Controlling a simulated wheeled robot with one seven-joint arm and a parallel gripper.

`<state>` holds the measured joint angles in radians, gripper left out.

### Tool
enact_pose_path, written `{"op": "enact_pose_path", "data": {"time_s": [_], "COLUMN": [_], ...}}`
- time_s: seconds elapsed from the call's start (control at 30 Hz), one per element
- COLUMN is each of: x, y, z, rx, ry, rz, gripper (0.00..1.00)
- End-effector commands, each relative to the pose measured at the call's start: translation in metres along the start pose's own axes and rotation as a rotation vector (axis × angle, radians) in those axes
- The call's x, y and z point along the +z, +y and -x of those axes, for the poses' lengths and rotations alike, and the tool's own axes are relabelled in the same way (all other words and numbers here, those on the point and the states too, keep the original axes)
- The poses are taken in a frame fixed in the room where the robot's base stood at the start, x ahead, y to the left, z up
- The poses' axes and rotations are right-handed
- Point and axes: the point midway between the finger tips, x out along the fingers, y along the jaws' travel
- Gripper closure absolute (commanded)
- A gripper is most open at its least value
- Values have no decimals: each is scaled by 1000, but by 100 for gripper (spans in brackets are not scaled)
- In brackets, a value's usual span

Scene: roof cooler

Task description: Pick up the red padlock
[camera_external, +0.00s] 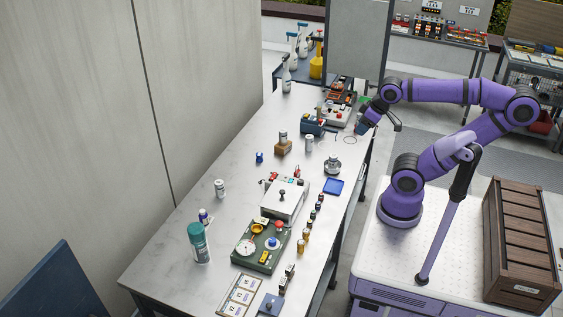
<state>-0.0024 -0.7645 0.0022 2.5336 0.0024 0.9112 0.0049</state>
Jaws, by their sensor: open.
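A small red item (297,171) stands on the long table behind a light grey box with a black knob. It may be the red padlock, but it is too small to be sure. My gripper (366,124) is at the far right edge of the table, well behind and to the right of that item. It is open; its fingers are small and partly hidden by the wrist, and I see nothing held.
The grey box (284,200) and a green board with gauges (260,247) stand mid-table. A blue tray (333,186) lies near the right edge. A teal-capped bottle (199,243) stands front left. Blue and red-buttoned devices crowd the back.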

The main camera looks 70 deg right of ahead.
Motion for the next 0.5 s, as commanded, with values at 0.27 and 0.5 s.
{"op": "enact_pose_path", "data": {"time_s": [0.27, 0.5], "x": [-3, -34], "y": [0, 5], "z": [-2, -26], "rx": [-3, -40], "ry": [-7, -88], "rz": [-13, -189], "gripper": [50, 50]}}
